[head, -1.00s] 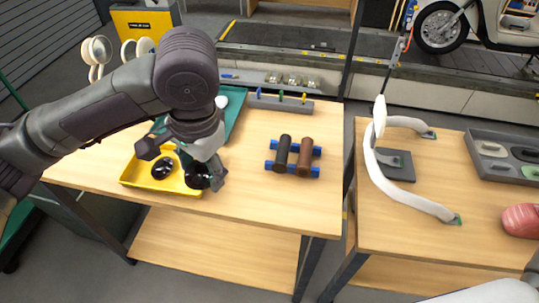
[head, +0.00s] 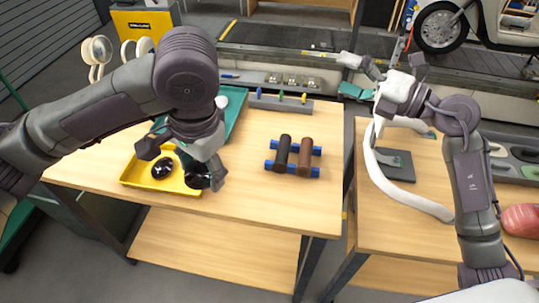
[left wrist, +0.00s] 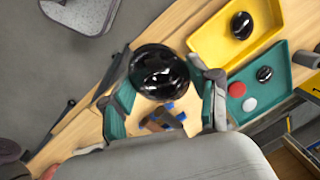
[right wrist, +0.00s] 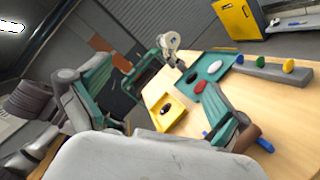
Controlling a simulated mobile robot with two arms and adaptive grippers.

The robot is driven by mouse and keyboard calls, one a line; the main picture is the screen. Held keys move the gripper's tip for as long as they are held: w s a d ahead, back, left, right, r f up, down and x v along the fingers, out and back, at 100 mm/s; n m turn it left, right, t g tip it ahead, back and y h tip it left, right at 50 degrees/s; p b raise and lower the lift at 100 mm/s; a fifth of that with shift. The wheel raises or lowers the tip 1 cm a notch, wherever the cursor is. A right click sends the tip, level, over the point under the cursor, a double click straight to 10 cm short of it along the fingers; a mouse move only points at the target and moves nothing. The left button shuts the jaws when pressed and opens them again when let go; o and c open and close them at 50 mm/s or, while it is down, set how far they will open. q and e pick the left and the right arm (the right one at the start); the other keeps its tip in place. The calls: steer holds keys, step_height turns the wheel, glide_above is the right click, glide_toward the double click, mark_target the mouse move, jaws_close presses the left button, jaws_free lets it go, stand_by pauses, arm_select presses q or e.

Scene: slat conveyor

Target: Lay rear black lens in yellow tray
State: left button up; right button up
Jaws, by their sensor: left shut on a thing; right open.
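The yellow tray (head: 130,179) lies on the left table. One black lens (head: 162,168) rests inside it, towards its left part; this lens also shows in the left wrist view (left wrist: 241,25). My left gripper (head: 187,170) is shut on another glossy black lens (head: 195,178), which overlaps the tray's right end in the head view. The held lens (left wrist: 159,72) sits between the green-padded fingers in the left wrist view. Its height above the tray is hard to tell. My right gripper (head: 378,82) is open and empty, raised above the far part of the right table.
A green tray (left wrist: 281,62) behind the yellow tray holds a black lens, a white disc and a red disc. Black and brown rollers (head: 304,157) lie on blue rests to the right. A white curved part (head: 425,205) lies on the right table. The left table's front is bare.

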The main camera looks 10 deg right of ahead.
steer(key=s+a+f+n+g+y, duration=0.1)
steer(key=s+a+f+n+g, duration=0.1)
steer(key=s+a+n+g, duration=0.45)
steer(key=n+g+h, duration=0.1)
steer(key=n+g, duration=0.2)
steer(key=n, duration=0.7)
glide_toward(206, 174)
steer(key=shift+m, duration=0.25)
steer(key=x, duration=0.7)
steer(key=f+x, duration=0.1)
steer(key=x, duration=0.3)
steer(key=shift+w+d, duration=0.3)
steer(key=shift+w, duration=0.1)
steer(key=c, duration=1)
arm_select(q)
steer(key=o, duration=1.2)
steer(key=shift+c, duration=0.2)
arm_select(e)
steer(key=shift+c, duration=0.8)
